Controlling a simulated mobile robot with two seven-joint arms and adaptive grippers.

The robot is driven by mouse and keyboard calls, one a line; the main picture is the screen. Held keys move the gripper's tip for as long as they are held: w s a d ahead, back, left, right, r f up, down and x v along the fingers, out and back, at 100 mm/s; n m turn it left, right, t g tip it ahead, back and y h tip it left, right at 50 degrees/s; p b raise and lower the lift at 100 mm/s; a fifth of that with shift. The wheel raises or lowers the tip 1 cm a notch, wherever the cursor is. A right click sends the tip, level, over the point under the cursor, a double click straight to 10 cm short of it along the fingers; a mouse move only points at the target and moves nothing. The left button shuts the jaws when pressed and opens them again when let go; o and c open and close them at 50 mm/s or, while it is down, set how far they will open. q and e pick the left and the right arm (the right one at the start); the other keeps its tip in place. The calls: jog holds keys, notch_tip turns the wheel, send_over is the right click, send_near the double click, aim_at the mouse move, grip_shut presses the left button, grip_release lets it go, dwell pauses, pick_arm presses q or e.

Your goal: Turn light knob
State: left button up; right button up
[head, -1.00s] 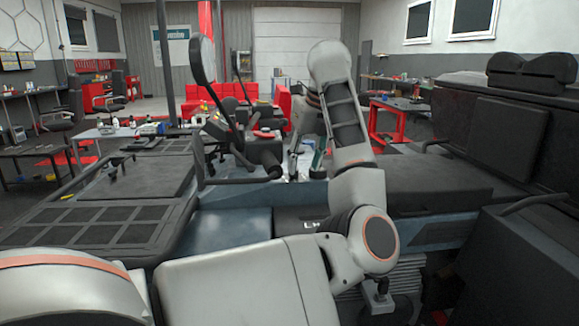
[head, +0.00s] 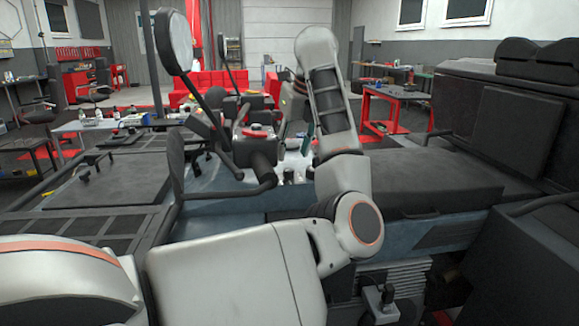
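The light knob cannot be picked out with certainty. A control console (head: 258,150) with a red part (head: 257,132) on top stands between the handlebar and mirrors of the vehicle, near the picture's middle. My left arm comes in from the lower left, bends at the elbow and reaches up and forward, right of the console. My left gripper (head: 295,113) is largely hidden behind my own forearm, beyond it and to the right of the console. Its fingers are not clear, so I cannot tell whether they are open or touching anything. My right gripper is out of view.
A round mirror (head: 174,42) on a stalk rises at left of the console, with a black bar (head: 228,192) below it. A dark padded seat (head: 430,183) lies to the right. Flat dark panels (head: 115,190) lie left. Red cabinets and workbenches stand behind.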

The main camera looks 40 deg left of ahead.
aim_at(289, 170)
pick_arm(q)
jog(key=b+x, duration=0.1)
jog(key=x, duration=0.5)
jog(key=shift+a+f+b, duration=0.1)
jog(key=shift+f+b, duration=0.2)
jog(key=shift+f, duration=0.1)
grip_shut()
